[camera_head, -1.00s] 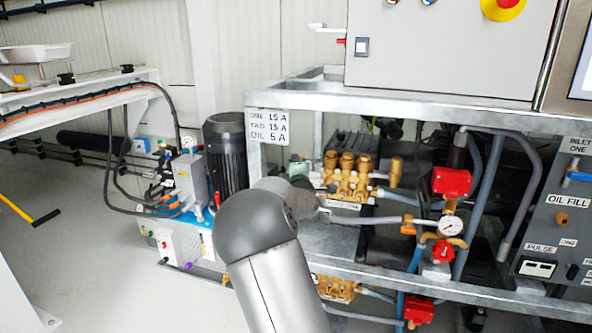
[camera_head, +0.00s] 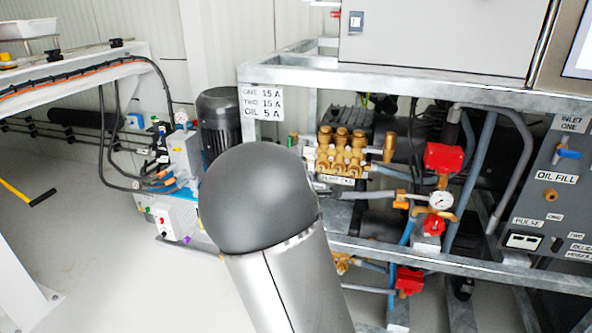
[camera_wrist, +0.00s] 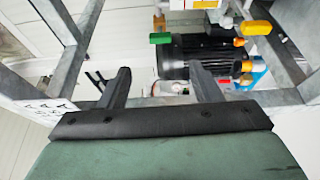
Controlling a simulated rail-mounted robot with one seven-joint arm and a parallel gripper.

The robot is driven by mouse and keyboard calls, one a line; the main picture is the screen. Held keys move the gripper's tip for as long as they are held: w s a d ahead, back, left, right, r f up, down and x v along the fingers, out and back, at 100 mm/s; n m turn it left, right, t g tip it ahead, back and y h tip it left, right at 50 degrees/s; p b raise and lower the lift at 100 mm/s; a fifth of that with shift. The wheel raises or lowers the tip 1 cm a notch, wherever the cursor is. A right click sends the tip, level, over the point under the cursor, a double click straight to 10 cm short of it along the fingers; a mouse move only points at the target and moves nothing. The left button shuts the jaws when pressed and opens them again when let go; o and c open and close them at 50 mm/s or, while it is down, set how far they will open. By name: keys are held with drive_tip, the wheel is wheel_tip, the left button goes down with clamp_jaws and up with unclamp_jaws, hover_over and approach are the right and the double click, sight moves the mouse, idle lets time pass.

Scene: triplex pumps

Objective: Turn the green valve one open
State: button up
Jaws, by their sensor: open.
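The green valve handle (camera_wrist: 161,38) shows in the wrist view, near the top middle, just beyond the fingertips and roughly centred between them. My gripper (camera_wrist: 160,70) is open and empty, its two dark fingers apart, and touches nothing that I can see. In the head view a small green piece (camera_head: 292,140), likely the same handle, shows at the left end of the brass pump (camera_head: 341,152). My gripper is hidden behind my own arm in the head view.
A yellow-orange handle (camera_wrist: 254,28) sits right of the green one in the wrist view. A black motor (camera_wrist: 208,60) lies behind. The galvanized frame (camera_head: 400,82) surrounds the pump. Red valve parts (camera_head: 443,157) and a gauge (camera_head: 440,201) stand to the right.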

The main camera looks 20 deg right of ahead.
drive_tip(key=shift+p+v, duration=0.3)
drive_tip(key=shift+v, duration=1.9)
drive_tip(key=s+a+r+m+g+y+p, duration=0.2)
drive_tip(key=s+a+r+m+g+p, duration=0.35)
drive_tip(key=s+p, duration=0.45)
drive_tip(key=s+a+r+m+g+y+p, duration=0.2)
drive_tip(key=s+a+r+m+g+p, duration=0.3)
drive_tip(key=s+p, duration=0.45)
drive_tip(key=s+a+r+m+g+y+p, duration=0.2)
drive_tip(key=s+a+r+m+g+p, duration=0.35)
drive_tip(key=s, duration=0.75)
wheel_tip(320, 180, down, 17)
drive_tip(key=n+g+b, duration=0.1)
drive_tip(key=b, duration=1.3)
drive_tip(key=shift+s+f+n, duration=0.15)
drive_tip(key=shift+f+n, duration=0.05)
drive_tip(key=shift+n, duration=0.2)
